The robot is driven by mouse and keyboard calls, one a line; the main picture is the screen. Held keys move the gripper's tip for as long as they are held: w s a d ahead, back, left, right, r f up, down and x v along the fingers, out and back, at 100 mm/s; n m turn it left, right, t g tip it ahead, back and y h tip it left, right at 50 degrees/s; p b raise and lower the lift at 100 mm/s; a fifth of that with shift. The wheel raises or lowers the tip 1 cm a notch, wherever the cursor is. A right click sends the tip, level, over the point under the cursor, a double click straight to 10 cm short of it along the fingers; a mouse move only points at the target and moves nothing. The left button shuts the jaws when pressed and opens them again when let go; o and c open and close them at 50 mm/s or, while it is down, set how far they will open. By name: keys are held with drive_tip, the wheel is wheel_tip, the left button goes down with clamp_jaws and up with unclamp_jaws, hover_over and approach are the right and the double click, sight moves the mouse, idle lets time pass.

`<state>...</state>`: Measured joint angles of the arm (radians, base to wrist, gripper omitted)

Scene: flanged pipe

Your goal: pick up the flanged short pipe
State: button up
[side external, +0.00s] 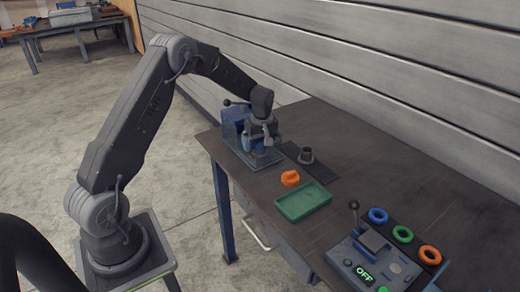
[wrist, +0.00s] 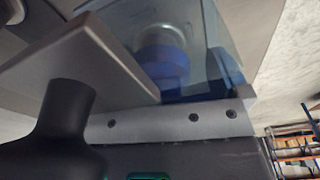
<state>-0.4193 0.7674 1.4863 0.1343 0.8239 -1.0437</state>
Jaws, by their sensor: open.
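I cannot pick out the pipe in the wrist view, where grey metal, a dark rounded shape and blue parts fill most of the close-up.
The blue vise (side external: 256,157) stands at the bench's left end. An orange part (side external: 290,178) and a green tray (side external: 304,201) lie in front of the pipe. A control box (side external: 370,262) with a lever and coloured rings is at the lower right. Bench behind the pipe is clear.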

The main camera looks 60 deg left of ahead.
drive_tip(key=shift+f, duration=0.5)
drive_tip(key=c, duration=1)
